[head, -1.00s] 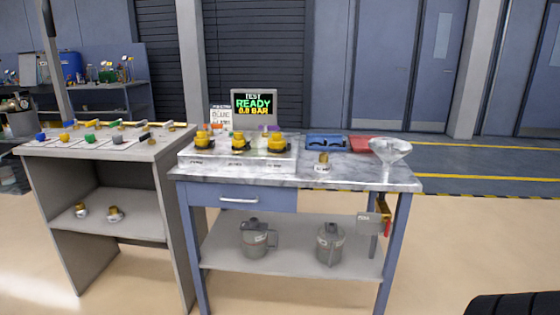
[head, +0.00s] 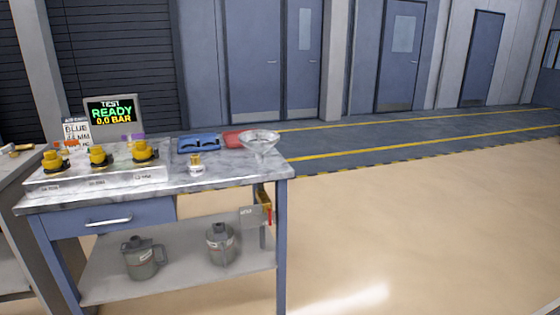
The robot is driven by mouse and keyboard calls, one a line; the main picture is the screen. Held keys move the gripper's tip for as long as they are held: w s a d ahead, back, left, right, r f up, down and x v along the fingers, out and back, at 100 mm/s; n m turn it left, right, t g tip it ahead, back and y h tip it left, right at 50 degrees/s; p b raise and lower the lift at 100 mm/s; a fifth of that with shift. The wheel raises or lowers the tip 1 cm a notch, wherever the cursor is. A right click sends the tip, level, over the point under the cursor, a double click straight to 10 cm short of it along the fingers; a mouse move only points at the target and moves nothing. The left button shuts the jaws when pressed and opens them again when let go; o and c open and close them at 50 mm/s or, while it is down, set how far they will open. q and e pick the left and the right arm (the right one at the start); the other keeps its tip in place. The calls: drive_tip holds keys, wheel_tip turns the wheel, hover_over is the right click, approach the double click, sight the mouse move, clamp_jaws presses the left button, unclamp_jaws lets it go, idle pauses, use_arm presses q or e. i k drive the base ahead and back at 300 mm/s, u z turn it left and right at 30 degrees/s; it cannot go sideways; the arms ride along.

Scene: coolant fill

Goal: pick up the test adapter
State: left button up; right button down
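A small brass-coloured fitting (head: 195,160) stands on a pale labelled base on the marble-topped bench (head: 225,181), between the row of yellow caps and the funnel. It may be the test adapter, but its label is too small to read. Three yellow caps with dark bases, a left one (head: 53,161), a middle one (head: 98,155) and a right one (head: 143,150), sit on a pale labelled block (head: 98,181) at the bench's left. Neither of my grippers is in view.
A clear funnel (head: 259,144) stands at the bench's right corner. Blue (head: 198,143) and red (head: 232,139) trays lie behind. A screen (head: 111,111) reads "TEST READY 0.0 BAR". Two grey jugs (head: 141,258) (head: 220,243) stand on the lower shelf. Floor at right is clear.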

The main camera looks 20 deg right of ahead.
sight(197, 166)
drive_tip(key=u, duration=0.25)
drive_tip(key=k, duration=0.4)
drive_tip(key=z, duration=0.7)
drive_tip(key=i, duration=1.9)
drive_tip(key=u, duration=0.65)
